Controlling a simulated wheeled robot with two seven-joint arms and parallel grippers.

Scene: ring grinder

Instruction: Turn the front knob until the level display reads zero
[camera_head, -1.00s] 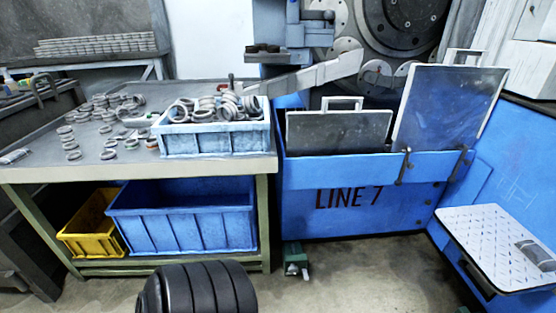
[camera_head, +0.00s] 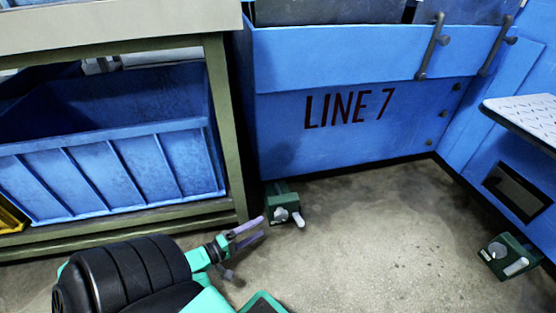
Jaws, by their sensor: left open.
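A green block (camera_head: 279,196) sits on the floor at the blue machine's front left foot. It carries a grey round knob (camera_head: 281,214) and a small pale lever. A similar green block (camera_head: 499,250) with a grey dial and a pale lever sits at the right. I cannot tell which part is the front knob, and no level reading is legible. My left gripper (camera_head: 263,227) has its two pale purple fingers apart and empty. My right gripper is out of view.
The blue machine front (camera_head: 350,135) is marked LINE 7. A green-framed table (camera_head: 228,135) with a blue crate (camera_head: 110,165) beneath stands at left. A dark panel (camera_head: 517,191) is set in the blue side at right. The concrete floor (camera_head: 380,235) is clear in the middle.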

